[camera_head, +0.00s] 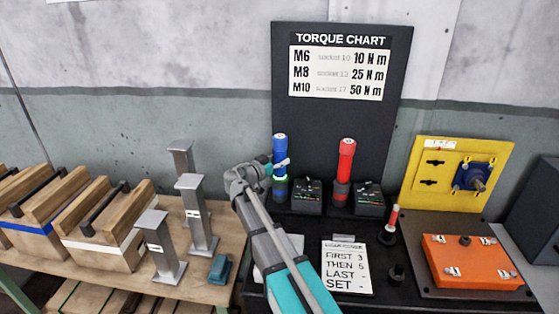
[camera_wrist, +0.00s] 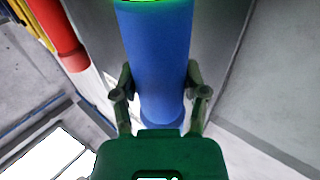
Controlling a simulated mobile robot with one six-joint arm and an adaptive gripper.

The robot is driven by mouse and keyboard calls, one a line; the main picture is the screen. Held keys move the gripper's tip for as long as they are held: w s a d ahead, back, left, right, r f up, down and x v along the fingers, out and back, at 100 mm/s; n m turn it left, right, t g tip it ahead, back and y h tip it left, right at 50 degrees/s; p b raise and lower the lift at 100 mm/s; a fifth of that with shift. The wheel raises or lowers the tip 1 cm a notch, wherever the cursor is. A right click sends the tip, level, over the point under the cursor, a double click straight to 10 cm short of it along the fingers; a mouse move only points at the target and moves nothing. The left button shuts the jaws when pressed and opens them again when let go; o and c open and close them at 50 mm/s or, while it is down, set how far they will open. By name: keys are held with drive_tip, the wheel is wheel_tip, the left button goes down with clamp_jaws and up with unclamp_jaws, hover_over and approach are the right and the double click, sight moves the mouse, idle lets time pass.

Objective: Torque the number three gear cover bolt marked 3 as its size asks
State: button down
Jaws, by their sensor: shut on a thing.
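My gripper (camera_head: 279,165) is shut on a blue cylindrical tool (camera_head: 280,146) that stands upright at the left of the black bench. In the wrist view, my two fingers (camera_wrist: 160,100) close on both sides of the blue body (camera_wrist: 158,55), and a green glow shows at its end. An orange gear cover (camera_head: 470,262) lies on the bench at the right, with small white tags near its corners. I cannot read which bolt is 3. The torque chart (camera_head: 340,70) lists M6 10 N m, M8 25 N m and M10 50 N m.
A red tool (camera_head: 346,160) stands right of the blue one, with black boxes (camera_head: 307,196) beside them. A small red-handled tool (camera_head: 393,218) stands near the cover. A yellow panel (camera_head: 458,150) stands behind it. Wooden crates (camera_head: 100,250) are left.

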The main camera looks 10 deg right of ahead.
drive_tip(key=shift+f, duration=0.1)
drive_tip(key=shift+c, duration=0.2)
unclamp_jaws()
drive_tip(key=shift+s+a, duration=0.1)
drive_tip(key=v, duration=1.1)
drive_tip(key=shift+a, duration=0.4)
drive_tip(key=shift+s, duration=0.15)
